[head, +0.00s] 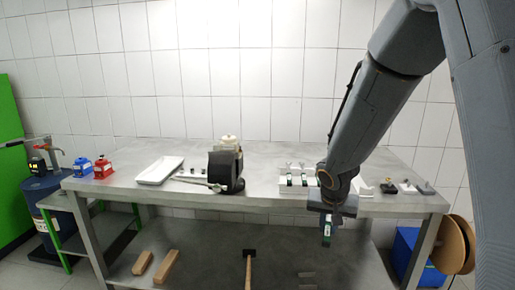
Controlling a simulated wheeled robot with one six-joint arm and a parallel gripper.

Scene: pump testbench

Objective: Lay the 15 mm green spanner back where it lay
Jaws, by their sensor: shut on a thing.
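My gripper (327,215) points down just in front of the bench's front edge, right of the middle. It is shut on a small dark and green piece with a pale patch, which looks like the green spanner (327,231) and hangs below the jaws. Its size marking is too small to read. A white spanner holder (284,190) lies on the bench just left of my gripper, with several green-marked spanners (290,180) on it. My wrist hides the holder's right part, so I cannot tell whether a place there is empty.
The steel bench (130,193) also bears a white tray (160,170), a black pump (225,170) and red (102,168) and blue (82,170) units. Small dark parts (408,188) lie to the right. A hammer (249,268) and wooden blocks (155,268) lie on the lower shelf.

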